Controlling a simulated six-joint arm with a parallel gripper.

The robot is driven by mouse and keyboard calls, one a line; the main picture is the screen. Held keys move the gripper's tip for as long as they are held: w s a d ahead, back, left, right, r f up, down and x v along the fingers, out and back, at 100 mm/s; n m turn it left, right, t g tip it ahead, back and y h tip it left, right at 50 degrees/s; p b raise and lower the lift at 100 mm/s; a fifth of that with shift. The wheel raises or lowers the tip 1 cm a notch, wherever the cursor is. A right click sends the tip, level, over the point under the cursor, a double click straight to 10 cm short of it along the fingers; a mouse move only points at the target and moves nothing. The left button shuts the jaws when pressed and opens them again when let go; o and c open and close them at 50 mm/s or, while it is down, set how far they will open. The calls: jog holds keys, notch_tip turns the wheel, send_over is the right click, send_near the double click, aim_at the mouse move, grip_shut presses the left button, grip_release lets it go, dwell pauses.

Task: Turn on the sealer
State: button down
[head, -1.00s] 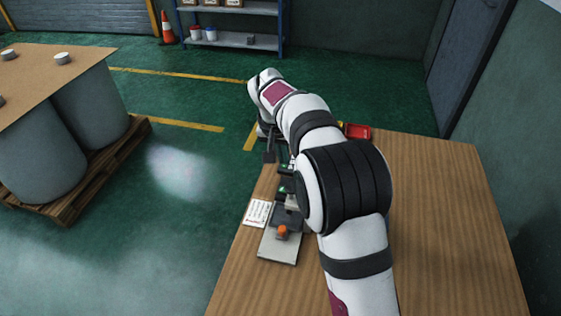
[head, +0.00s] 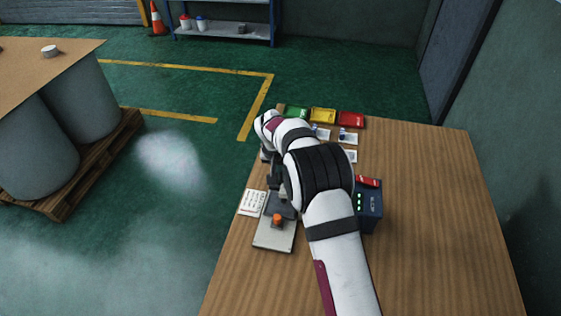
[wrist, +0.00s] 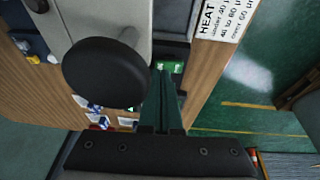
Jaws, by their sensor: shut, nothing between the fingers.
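The sealer (head: 270,237) has a grey base plate with an orange knob (head: 277,219) and dark upper parts, at the left edge of the wooden table. My arm covers part of it. My gripper (wrist: 167,78) is shut and empty. In the wrist view its dark fingers point at a small green switch (wrist: 170,66) with a white mark. The tips look very close to the switch; I cannot tell whether they touch it. A large black disc (wrist: 105,75) fills the left of that view, beside the fingers. In the head view my arm mostly hides the gripper.
A printed heat card (head: 253,202) lies beside the sealer. A dark blue box (head: 369,207) with green lights stands right of my arm. Green (head: 297,112), yellow (head: 323,115) and red (head: 351,119) trays line the far edge. The table's right side is clear.

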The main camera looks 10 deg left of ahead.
jog(key=shift+f, duration=0.3)
jog(key=shift+d+f, duration=0.2)
jog(key=shift+f, duration=0.1)
jog(key=shift+a, duration=0.15)
jog(key=shift+a+r, duration=0.25)
jog(key=shift+a, duration=0.45)
